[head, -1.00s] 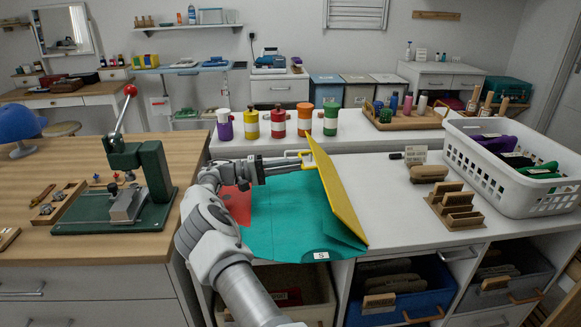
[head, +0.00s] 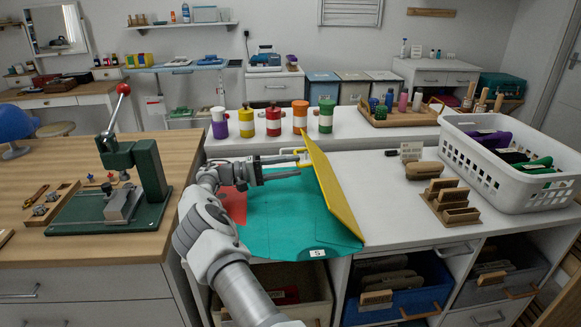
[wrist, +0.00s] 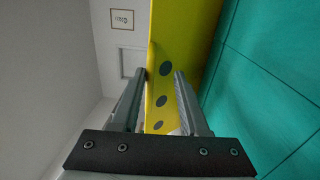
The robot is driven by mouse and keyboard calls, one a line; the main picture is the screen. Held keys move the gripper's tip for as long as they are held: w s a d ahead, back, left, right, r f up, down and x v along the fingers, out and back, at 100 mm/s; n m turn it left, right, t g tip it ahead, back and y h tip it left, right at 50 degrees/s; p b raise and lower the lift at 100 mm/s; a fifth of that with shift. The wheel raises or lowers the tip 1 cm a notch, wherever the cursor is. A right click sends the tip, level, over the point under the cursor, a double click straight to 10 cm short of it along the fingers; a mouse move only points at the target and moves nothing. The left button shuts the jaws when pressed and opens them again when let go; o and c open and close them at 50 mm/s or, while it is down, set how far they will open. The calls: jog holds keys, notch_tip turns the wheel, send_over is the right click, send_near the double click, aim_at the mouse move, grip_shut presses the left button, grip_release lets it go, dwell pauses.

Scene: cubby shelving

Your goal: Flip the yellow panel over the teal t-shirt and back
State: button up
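The teal t-shirt (head: 285,215) lies spread on the counter, with a small white size label at its near edge. The yellow panel (head: 331,188) stands raised and tilted along the shirt's right side. My gripper (head: 298,169) is open and empty above the shirt's far part, just on the near side of the handle. In the wrist view, the yellow panel (wrist: 178,45), with dark round spots, shows beyond and between my open fingers (wrist: 158,95). The teal shirt (wrist: 265,85) is at right there.
A red panel (head: 236,205) lies left of the shirt, partly behind my arm. A green press (head: 125,185) stands on the wooden bench at left. A wooden rack (head: 452,203) and white basket (head: 520,185) stand right of the panel. Several colored-lid jars (head: 273,120) line the back ledge.

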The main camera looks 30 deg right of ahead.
jog(key=shift+a+r, duration=0.1)
jog(key=shift+w+a, duration=0.25)
jog(key=shift+a, duration=0.15)
jog(key=v, duration=0.4)
jog(key=shift+w+a+f+b, duration=0.25)
jog(key=shift+w+a+b, duration=0.1)
jog(key=shift+a+b, duration=0.75)
jog(key=shift+b, duration=0.05)
jog(key=shift+a, duration=0.1)
jog(key=shift+s, duration=0.1)
